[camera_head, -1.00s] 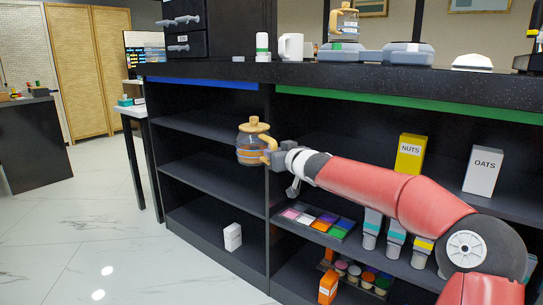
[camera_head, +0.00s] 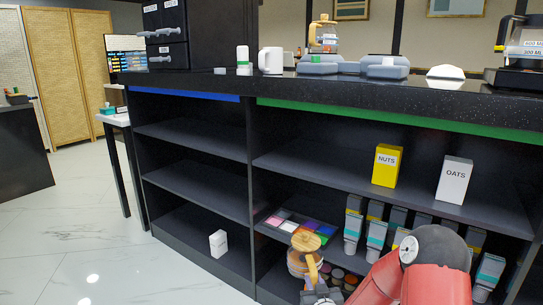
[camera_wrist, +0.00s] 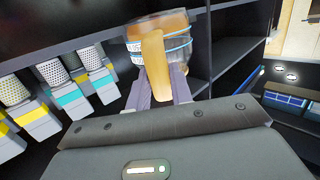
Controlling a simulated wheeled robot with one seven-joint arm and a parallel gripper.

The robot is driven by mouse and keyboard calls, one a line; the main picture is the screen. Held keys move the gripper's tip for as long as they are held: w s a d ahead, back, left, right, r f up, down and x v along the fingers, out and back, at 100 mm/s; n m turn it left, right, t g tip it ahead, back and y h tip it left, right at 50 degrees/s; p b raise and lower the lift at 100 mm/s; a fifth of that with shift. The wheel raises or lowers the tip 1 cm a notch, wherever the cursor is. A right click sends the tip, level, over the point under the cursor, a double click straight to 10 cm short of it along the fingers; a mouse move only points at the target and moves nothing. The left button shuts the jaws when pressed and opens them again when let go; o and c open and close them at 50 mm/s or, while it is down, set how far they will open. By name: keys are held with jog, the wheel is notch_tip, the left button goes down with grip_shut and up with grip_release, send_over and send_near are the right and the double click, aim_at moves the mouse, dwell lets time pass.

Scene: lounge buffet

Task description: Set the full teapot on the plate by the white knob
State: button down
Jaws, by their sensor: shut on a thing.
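My gripper (camera_head: 312,284) is shut on the handle of a glass teapot (camera_head: 298,262) with a wooden lid and brown liquid. The teapot is held low in front of the shelves, below the counter; it also shows in the wrist view (camera_wrist: 185,42), with its tan handle between the fingers. On the counter are two grey plate units. The left unit (camera_head: 320,69) has another glass teapot (camera_head: 322,36) on it. The right unit (camera_head: 386,71) looks empty on top. I cannot make out a white knob on either.
The black counter (camera_head: 420,87) overhangs open shelves. Below are a NUTS box (camera_head: 387,168), an OATS box (camera_head: 454,180) and several dispensers (camera_head: 376,235). Floor at left is clear.

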jog(key=s+d+f+m+h, duration=0.1)
jog(key=s+d+f, duration=0.2)
jog(key=s, duration=0.2)
jog(key=shift+s+h, duration=0.2)
jog(key=shift+h, duration=0.2)
jog(key=shift+d, duration=0.15)
